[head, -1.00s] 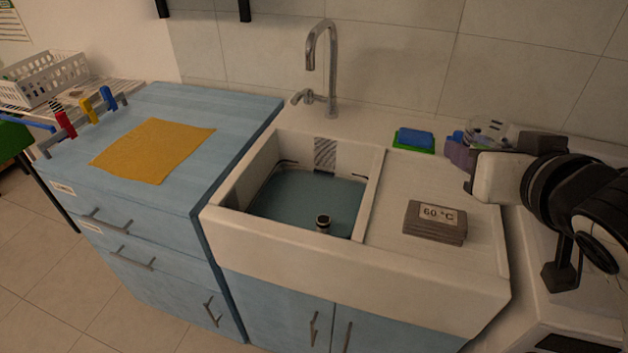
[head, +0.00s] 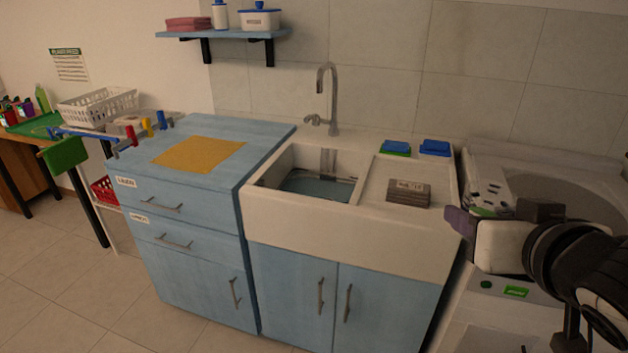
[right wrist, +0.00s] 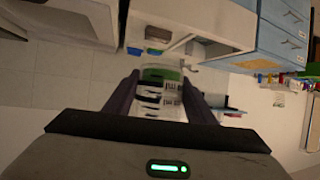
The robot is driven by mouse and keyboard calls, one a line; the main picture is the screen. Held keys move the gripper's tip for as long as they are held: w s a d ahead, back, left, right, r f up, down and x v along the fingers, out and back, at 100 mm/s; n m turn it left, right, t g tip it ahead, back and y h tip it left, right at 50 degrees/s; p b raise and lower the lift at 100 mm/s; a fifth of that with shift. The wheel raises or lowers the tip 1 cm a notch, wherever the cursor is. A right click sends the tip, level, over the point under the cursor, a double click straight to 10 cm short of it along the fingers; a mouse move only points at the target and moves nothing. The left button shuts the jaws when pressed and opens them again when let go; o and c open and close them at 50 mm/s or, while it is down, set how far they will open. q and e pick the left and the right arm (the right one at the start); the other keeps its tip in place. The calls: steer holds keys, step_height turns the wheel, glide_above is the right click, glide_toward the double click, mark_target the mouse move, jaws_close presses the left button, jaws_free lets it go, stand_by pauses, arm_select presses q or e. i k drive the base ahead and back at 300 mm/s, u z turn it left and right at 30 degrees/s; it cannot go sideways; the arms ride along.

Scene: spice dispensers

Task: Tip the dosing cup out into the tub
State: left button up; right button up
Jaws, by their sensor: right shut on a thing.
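My right gripper (head: 468,222) is at the right of the head view, its dark purple fingers shut on the dosing cup (head: 490,188). The cup is clear to whitish with dark markings and a green part low down. In the right wrist view the cup (right wrist: 160,90) sits between both fingers (right wrist: 158,98), with green toward its far end. Its contents are unclear. A white machine at the right has a wide round grey tub (head: 575,195). The cup appears at the tub's left side in the picture; their height difference is unclear. The arm hides part of the tub. My left gripper is not in view.
A white sink (head: 330,222) with bluish water stands left of the machine. A grey block (head: 408,193) and blue-green sponges (head: 396,148) lie on its drainboard. A blue cabinet (head: 180,205) with a yellow cloth (head: 199,154) is farther left. The floor in front is clear.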

mark_target(367, 232)
steer(key=u, duration=0.45)
steer(key=i, duration=0.3)
steer(key=u, duration=0.65)
steer(key=i, duration=1.25)
steer(key=z, duration=0.55)
